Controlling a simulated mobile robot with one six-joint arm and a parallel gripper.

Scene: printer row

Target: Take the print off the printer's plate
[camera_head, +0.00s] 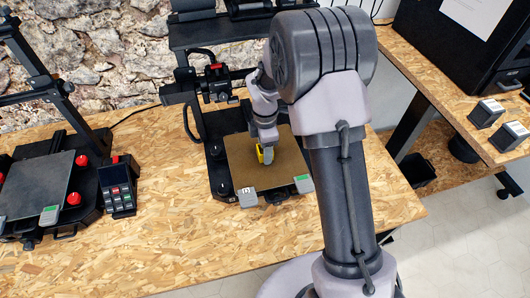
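The printer (214,85) with a brown plate (285,162) stands in the middle of the wooden table, against the stone wall. A small yellow print (260,153) is on the plate, near its middle. My gripper (267,154) points down right at the print, with a grey finger in front of it. The finger covers part of the print. I cannot tell whether the fingers are closed on it or only beside it. My arm hides the right side of the printer.
A second printer with a dark, empty plate (38,188) stands at the left. A control box (119,187) with coloured buttons sits between the printers. The table front (170,255) is clear. At the right, a side table holds a black box (460,45) and small blocks (487,112).

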